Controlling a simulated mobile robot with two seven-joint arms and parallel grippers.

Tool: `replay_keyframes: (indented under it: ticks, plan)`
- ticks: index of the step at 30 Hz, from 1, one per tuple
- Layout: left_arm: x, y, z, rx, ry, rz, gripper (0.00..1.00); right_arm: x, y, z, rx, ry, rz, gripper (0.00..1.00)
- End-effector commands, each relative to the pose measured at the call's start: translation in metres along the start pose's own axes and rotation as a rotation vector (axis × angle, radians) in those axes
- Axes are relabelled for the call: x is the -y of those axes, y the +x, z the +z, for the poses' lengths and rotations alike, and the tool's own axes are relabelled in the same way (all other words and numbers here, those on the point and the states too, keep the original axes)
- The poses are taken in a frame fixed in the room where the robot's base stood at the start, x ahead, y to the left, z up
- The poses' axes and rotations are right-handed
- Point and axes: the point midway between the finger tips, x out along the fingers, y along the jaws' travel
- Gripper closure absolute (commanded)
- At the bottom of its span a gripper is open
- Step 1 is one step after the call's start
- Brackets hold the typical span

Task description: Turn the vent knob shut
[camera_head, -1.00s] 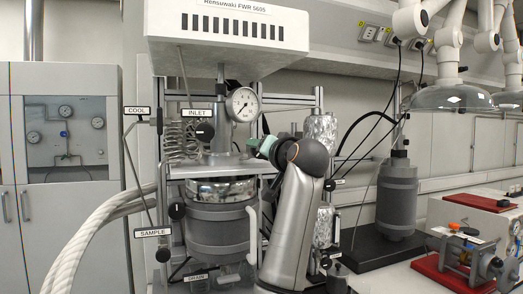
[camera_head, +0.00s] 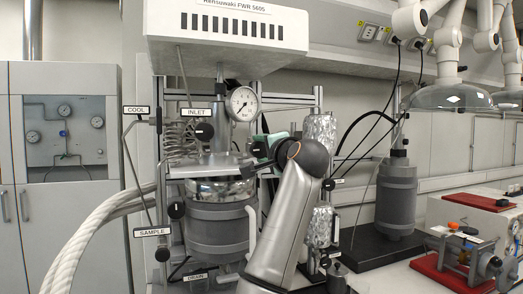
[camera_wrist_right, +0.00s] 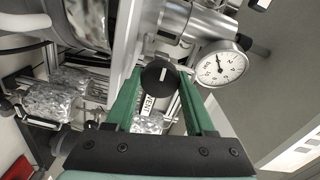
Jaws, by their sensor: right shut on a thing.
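The vent knob (camera_wrist_right: 160,75) is round and black with a pale line on its face, which stands roughly upright in the right wrist view. A VENT label (camera_wrist_right: 148,106) is seen beside it, between the fingers. My right gripper (camera_wrist_right: 161,80) has its green fingers on either side of the knob and is shut on it. In the head view, my right gripper (camera_head: 257,150) is at the right side of the reactor top, and its body and arm largely hide the knob there. My left gripper is not in view.
The pressure gauge (camera_head: 243,104) is just above and left of my right gripper. The INLET knob (camera_head: 204,132) and grey reactor vessel (camera_head: 221,232) are to its left. Foil-wrapped cylinders (camera_head: 320,130) stand close on the right. A bench with red-topped equipment (camera_head: 484,199) lies farther right.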

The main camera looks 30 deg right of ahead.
Motion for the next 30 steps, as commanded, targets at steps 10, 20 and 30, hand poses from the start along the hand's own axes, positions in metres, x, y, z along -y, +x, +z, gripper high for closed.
replay_keyframes:
  ticks: [10,20,30]
  plan:
    - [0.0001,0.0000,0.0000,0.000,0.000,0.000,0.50,0.0001,-0.0003,-0.0006,-0.002,0.069,-0.001,1.00]
    - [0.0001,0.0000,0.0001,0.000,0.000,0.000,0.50,0.0000,-0.0002,-0.0006,-0.002,0.072,-0.001,1.00]
    - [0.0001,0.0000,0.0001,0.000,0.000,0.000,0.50,-0.0001,-0.0002,-0.0005,-0.001,0.070,-0.001,0.16]
